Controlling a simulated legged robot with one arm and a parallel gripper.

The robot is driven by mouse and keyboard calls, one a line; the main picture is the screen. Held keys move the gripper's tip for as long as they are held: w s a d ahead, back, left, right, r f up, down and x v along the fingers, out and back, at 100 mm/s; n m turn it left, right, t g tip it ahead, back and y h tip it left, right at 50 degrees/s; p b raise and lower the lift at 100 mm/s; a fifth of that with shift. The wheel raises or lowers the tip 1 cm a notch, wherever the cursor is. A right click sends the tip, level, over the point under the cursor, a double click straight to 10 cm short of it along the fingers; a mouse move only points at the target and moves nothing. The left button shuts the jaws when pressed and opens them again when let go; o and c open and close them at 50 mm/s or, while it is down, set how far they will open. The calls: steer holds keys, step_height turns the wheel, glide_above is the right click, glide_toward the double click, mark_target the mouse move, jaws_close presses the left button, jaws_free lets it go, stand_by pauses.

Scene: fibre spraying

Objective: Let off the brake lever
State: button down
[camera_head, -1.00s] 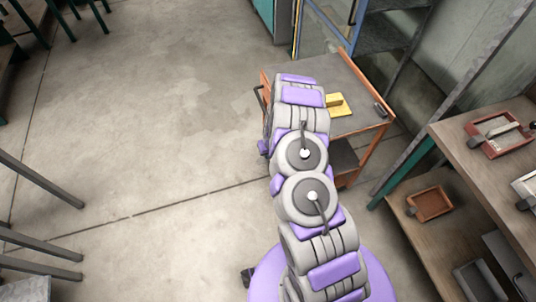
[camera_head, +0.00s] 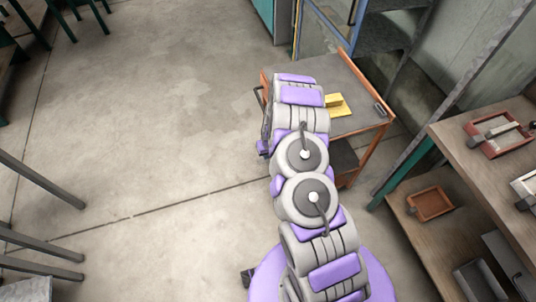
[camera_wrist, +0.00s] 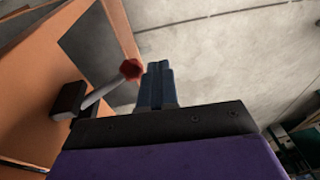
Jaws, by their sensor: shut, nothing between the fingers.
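The brake lever (camera_wrist: 102,92) shows in the wrist view, left of centre. It is a grey rod with a dark red knob (camera_wrist: 131,69), set in a dark block (camera_wrist: 67,100) on an orange panel. My gripper (camera_wrist: 159,70) is shut and empty, its dark blue fingers pointing up in the wrist view. The fingertips appear just right of the red knob; I cannot tell whether they touch it. In the head view, my arm hides the gripper and the lever. The orange-framed cart (camera_head: 357,155) stands beyond my arm there.
A yellow object (camera_head: 338,106) and a small dark item (camera_head: 379,110) lie on the cart's grey top. A wooden workbench (camera_head: 462,150) with trays stands at the right. Open concrete floor (camera_head: 140,130) lies to the left. Metal legs stand at the left edge.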

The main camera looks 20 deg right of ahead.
steer(key=s+a+r+p, duration=0.2)
steer(key=a+r, duration=0.6)
steer(key=r, duration=0.1)
steer(key=shift+r, duration=0.35)
steer(key=shift+d, duration=0.2)
steer(key=s+a+r, duration=0.1)
steer(key=s+r, duration=0.3)
steer(key=r, duration=0.4)
steer(key=s+a+r+g, duration=0.1)
steer(key=s+r, duration=0.2)
steer(key=r, duration=0.4)
steer(key=s+a+r, duration=0.1)
steer(key=s+r, duration=0.3)
steer(key=r, duration=0.4)
steer(key=s+d+r+g, duration=0.1)
steer(key=s+r, duration=0.3)
steer(key=s, duration=0.5)
steer(key=s+d+r, duration=0.1)
steer(key=s+r, duration=0.4)
steer(key=s, duration=0.5)
steer(key=s+d+r+g+h, duration=0.1)
steer(key=s+r, duration=0.4)
steer(key=s, duration=0.4)
steer(key=shift+s+d+g, duration=0.15)
steer(key=shift+d+g, duration=0.1)
steer(key=shift+g, duration=0.05)
